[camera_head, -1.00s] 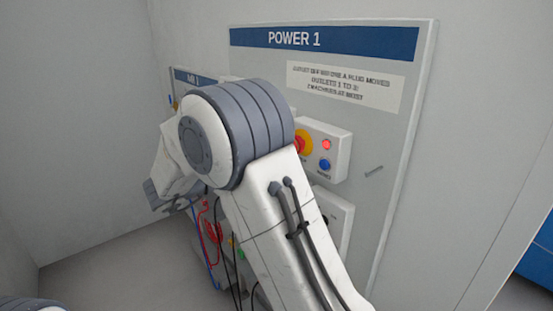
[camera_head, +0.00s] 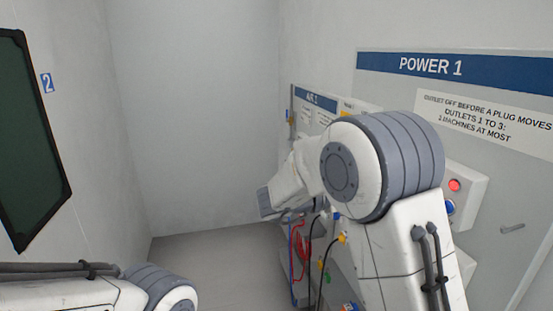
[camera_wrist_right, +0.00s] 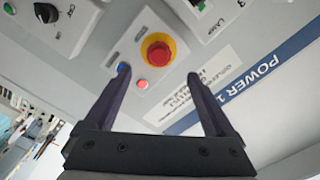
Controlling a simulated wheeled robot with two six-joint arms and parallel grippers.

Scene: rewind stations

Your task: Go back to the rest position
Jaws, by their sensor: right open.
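My right arm reaches up from the lower right in the head view, and its bulky grey-and-white joint covers part of the POWER 1 panel (camera_head: 400,95). The right gripper's fingers are hidden in that view. In the right wrist view my right gripper (camera_wrist_right: 158,78) is open with nothing between its two dark fingers. Beyond them are a red emergency knob on a yellow ring (camera_wrist_right: 158,54), a lit red lamp (camera_wrist_right: 142,85) and a blue button (camera_wrist_right: 122,68). My left arm shows only as a link at the lower left of the head view; its gripper is out of view.
Red, blue and black cables (camera_head: 300,250) hang below the panels, left of my right arm. A second blue-headed panel (camera_head: 316,102) stands further back. A dark green board (camera_head: 28,140) is on the left wall beside a "2" sign (camera_head: 47,83). The floor (camera_head: 220,265) between is clear.

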